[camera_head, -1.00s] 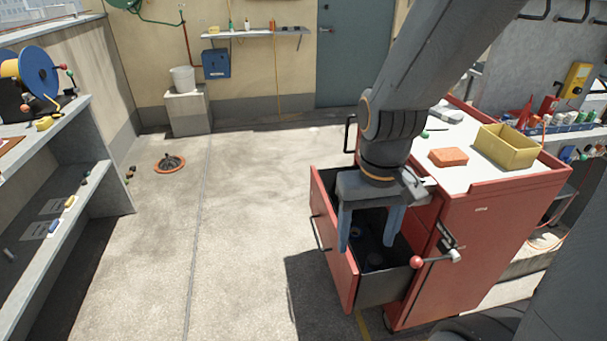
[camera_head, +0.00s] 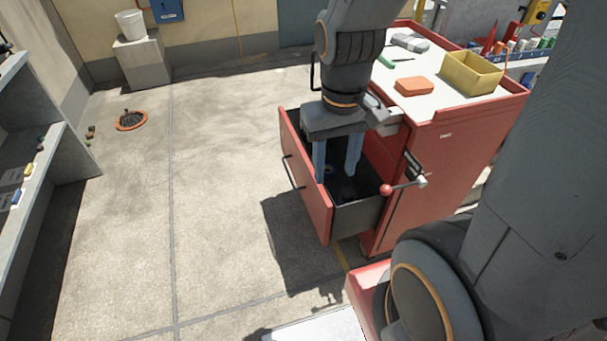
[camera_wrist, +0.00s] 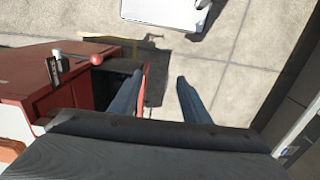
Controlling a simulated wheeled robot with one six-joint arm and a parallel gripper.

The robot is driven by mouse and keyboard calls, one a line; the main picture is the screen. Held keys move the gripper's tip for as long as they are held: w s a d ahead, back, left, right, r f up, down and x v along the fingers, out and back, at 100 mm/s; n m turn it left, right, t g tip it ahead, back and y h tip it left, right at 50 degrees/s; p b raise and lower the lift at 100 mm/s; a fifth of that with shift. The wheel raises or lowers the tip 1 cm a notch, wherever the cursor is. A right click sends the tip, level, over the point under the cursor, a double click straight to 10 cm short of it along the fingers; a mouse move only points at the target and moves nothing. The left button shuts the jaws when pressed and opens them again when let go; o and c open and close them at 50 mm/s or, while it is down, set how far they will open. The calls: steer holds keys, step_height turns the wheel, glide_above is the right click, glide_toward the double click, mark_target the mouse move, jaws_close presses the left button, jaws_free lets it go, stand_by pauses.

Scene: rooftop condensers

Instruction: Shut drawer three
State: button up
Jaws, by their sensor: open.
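A red tool cabinet (camera_head: 440,175) stands right of centre, with one drawer (camera_head: 362,215) pulled far out to the left. No number is readable on it. The drawer's red front (camera_head: 313,205) has a dark bar handle (camera_head: 290,172). My gripper (camera_head: 337,178) is open and empty, fingers pointing down over the drawer. In the wrist view, my fingers (camera_wrist: 160,85) appear on either side of the red front edge (camera_wrist: 145,85), left one over the drawer, right one over the floor. Their height above the drawer is unclear. The drawer's inside is dark and partly hidden by the fingers.
A lever with a red ball knob (camera_head: 387,190) sticks out from the cabinet side near the drawer. A yellow box (camera_head: 470,75) and an orange block (camera_head: 413,86) lie on the cabinet top. Open floor (camera_head: 215,150) lies left; an orange-ringed drain (camera_head: 131,121) is further back.

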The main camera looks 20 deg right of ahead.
steer(key=w+f+n+b, duration=0.1)
steer(key=w+f+n, duration=0.1)
steer(key=w+f+n+b, duration=0.1)
steer(key=w+f+n, duration=0.1)
steer(key=w+a+f+n+h+b, duration=0.1)
steer(key=w+f+n, duration=0.1)
steer(key=w, duration=0.1)
steer(key=shift+f+n, duration=0.2)
steer(key=shift+n, duration=0.1)
jaws_close()
steer(key=w+a+f+n+h+b, duration=0.2)
steer(key=w+a+f+n+b, duration=0.2)
steer(key=w+f+n, duration=0.65)
steer(key=d+f+b, duration=0.1)
steer(key=d+f, duration=0.5)
steer(key=f, duration=0.4)
steer(key=shift+s+d+n, duration=0.15)
steer(key=shift+d+n, duration=0.15)
steer(key=shift+n, duration=0.15)
